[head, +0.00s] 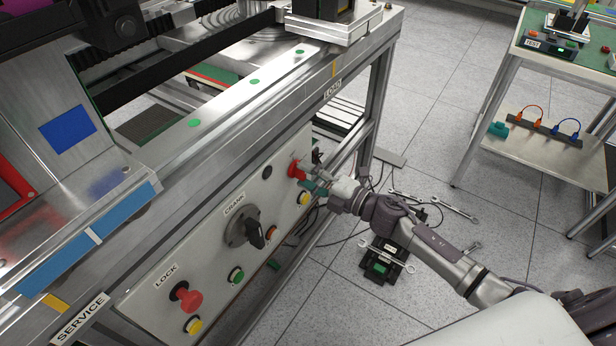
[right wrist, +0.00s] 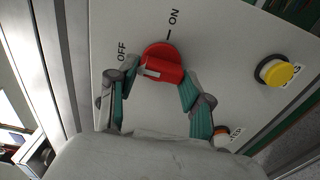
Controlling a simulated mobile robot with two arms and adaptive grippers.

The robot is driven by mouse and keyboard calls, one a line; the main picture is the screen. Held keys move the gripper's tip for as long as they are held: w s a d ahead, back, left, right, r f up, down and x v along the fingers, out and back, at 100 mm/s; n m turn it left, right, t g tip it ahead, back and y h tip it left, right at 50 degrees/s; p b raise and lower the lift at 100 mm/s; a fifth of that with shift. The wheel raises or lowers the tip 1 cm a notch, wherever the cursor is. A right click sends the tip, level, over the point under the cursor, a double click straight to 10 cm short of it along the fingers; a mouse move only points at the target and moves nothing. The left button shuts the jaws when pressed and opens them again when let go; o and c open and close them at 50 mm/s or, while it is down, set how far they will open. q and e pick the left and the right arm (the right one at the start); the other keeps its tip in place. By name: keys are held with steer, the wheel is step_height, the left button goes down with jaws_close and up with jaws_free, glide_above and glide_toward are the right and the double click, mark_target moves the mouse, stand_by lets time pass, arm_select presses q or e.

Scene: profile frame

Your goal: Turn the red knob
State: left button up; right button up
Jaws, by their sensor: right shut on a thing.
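The red knob (right wrist: 158,54) sits on the pale panel between the OFF and ON labels in the right wrist view. Its raised bar has a white mark at its left end, on the OFF side. My right gripper (right wrist: 158,82) has one teal-padded finger on each side of the knob and is shut on it. In the head view the red knob (head: 296,169) shows at the panel's far right end, partly hidden by the right gripper (head: 313,186). My left gripper is not in view.
The panel also holds a yellow button (head: 304,199), a black crank handle (head: 255,234), a green button (head: 236,275) and a red LOCK knob (head: 186,295). The frame's metal post (head: 377,105) stands just beyond my gripper. Wrenches (head: 445,206) and cables lie on the floor.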

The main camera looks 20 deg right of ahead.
steer(key=shift+f+n, duration=0.1)
steer(key=shift+n, duration=0.2)
steer(key=o, duration=1.2)
steer(key=shift+c, duration=0.2)
steer(key=v, duration=1.2)
